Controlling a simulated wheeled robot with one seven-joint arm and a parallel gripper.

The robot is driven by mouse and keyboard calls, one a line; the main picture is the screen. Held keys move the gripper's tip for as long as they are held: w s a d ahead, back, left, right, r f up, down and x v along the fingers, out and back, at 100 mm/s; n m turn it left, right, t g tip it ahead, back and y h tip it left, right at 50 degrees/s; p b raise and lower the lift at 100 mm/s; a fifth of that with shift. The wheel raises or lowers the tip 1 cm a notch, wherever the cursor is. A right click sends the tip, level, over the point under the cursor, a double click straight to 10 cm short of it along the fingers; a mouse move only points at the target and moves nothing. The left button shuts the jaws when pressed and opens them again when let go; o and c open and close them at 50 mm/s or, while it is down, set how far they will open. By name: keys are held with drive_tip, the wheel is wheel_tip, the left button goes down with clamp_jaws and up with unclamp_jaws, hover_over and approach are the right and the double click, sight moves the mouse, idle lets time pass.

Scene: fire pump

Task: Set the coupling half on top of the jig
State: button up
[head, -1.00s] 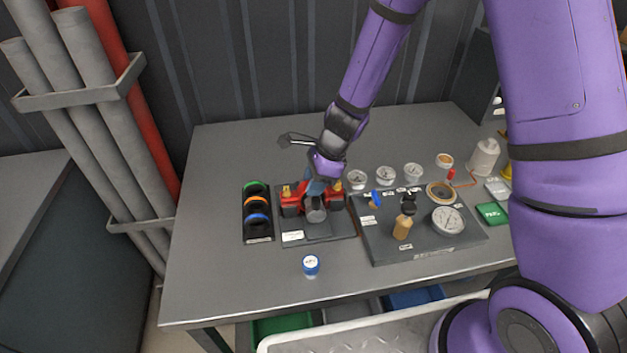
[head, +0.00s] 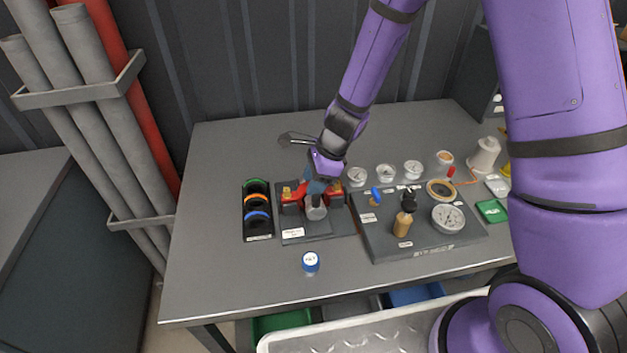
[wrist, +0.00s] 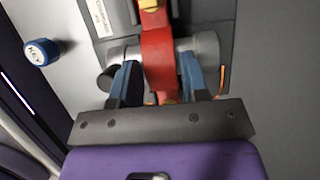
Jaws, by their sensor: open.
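The coupling half, a red piece with brass-coloured ends, is at the jig (head: 318,231), a dark plate with a white label. In the wrist view its red band (wrist: 158,58) lies across a grey cylinder (wrist: 205,48). The cylinder's round end (head: 316,211) also shows in the head view. My gripper (wrist: 160,76) is open, with one blue-grey finger on each side of the red band and gaps between. Whether the red piece is fully down on the jig is hard to tell. My wrist hides part of it in the head view.
A black rack (head: 258,229) with green, orange and blue rings stands just left of the jig. A dark board (head: 425,251) with a gauge (head: 447,218) and a wooden-handled tool is on the right. The table's left side is clear.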

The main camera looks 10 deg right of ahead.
drive_tip(key=shift+r, duration=1.75)
drive_tip(key=o, duration=0.8)
wheel_tip(320, 180, up, 7)
idle(0.4)
idle(0.3)
